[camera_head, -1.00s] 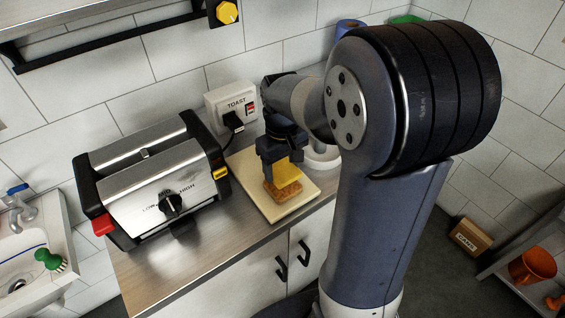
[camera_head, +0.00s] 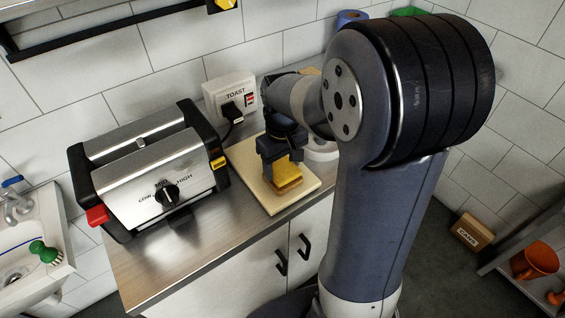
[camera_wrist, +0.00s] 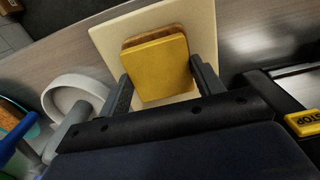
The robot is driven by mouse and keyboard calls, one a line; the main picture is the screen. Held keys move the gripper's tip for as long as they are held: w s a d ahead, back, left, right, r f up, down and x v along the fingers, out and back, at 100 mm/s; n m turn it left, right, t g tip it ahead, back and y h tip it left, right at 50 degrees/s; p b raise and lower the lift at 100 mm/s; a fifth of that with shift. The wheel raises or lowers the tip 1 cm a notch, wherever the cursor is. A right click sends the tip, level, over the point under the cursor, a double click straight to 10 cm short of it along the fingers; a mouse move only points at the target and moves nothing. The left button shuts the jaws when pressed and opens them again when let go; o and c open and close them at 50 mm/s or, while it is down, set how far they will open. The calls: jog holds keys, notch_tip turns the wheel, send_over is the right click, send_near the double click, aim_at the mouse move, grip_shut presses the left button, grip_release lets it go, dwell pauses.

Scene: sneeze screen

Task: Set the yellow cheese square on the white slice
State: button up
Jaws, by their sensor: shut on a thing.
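The yellow cheese square (camera_head: 288,172) is between the fingers of my gripper (camera_head: 283,158), which is shut on it. It also shows in the wrist view (camera_wrist: 160,70), with a finger at each side. Right under the cheese is a bread slice (camera_head: 290,189) with a brown edge, lying on a cream board (camera_head: 249,174). In the wrist view a strip of the slice (camera_wrist: 150,38) shows past the cheese's far edge. The cheese looks flat and at or very near the slice; whether they touch is unclear. The slice's top is mostly hidden.
A steel toaster (camera_head: 150,170) with black ends stands left of the board. A TOAST wall socket (camera_head: 229,92) with a black plug is behind. A white round thing (camera_head: 320,150) stands beside the board, partly hidden by my arm. Bare counter (camera_head: 190,250) lies in front.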

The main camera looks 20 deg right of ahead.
jog(key=shift+f+b, duration=0.4)
jog(key=shift+f, duration=0.15)
jog(key=o, duration=1.1)
jog(key=shift+c, duration=0.2)
notch_tip(320, 180, up, 11)
jog(key=shift+f, duration=0.15)
notch_tip(320, 180, down, 11)
jog(key=shift+r, duration=0.1)
jog(key=shift+r+p, duration=0.3)
jog(key=shift+r, duration=0.2)
